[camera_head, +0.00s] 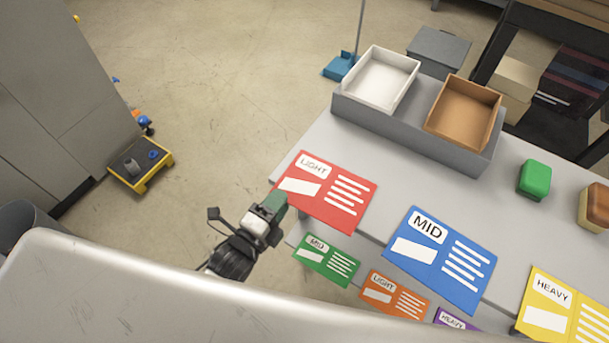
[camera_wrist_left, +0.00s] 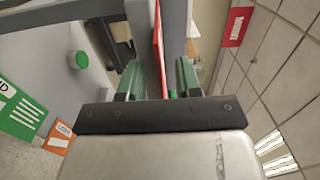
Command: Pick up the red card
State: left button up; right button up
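The red card (camera_head: 343,205), marked LIGHT, is at the near left corner of the grey table in the head view. In the left wrist view the red card (camera_wrist_left: 158,45) shows nearly edge-on as a thin red strip. My left gripper (camera_head: 278,203) is at the card's left edge in the head view. In the left wrist view its two green fingers (camera_wrist_left: 159,80) stand apart, one on each side of the card, with gaps visible. The fingers are open around the card's edge. My right gripper is not in view.
The grey table (camera_head: 395,165) also has a blue MID card (camera_head: 436,257) and a yellow HEAVY card (camera_head: 555,305). Green (camera_head: 325,262) and orange (camera_head: 396,294) cards are lower, in front. White (camera_head: 378,80) and brown (camera_head: 462,110) trays stand behind. A green block (camera_head: 533,180) sits right.

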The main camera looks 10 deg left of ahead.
pick_arm(q)
jog(key=shift+x, duration=0.8)
grip_shut()
